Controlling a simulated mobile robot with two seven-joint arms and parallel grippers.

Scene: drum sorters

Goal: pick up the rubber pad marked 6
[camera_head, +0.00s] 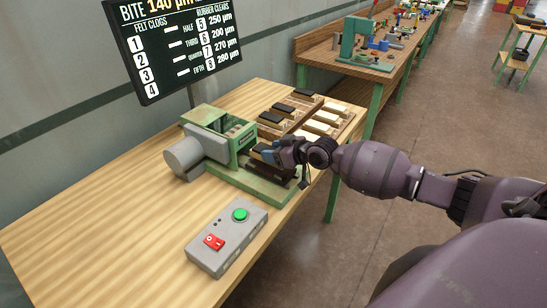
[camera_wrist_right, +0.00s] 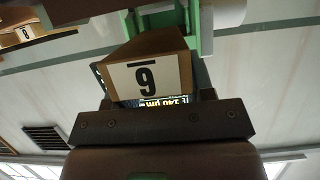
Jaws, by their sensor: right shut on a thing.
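In the wrist view, a brown wooden block with a white label (camera_wrist_right: 147,78) is held at my right gripper (camera_wrist_right: 155,104). The label reads as a 9 with a bar above it; the wrist picture appears upside down, so this is an underlined 6. In the head view, my right gripper (camera_head: 272,156) is shut at the right side of the green machine (camera_head: 238,140), beside the pad rack. The fingers and wrist hide most of the held pad there. My left gripper is not in view.
The wooden rack holds several dark pads (camera_head: 283,107) and pale pads (camera_head: 316,127) behind the gripper. A grey control box (camera_head: 228,238) with green and red buttons stands in front. The table's left part (camera_head: 90,230) is clear. A sign (camera_head: 178,45) rises behind.

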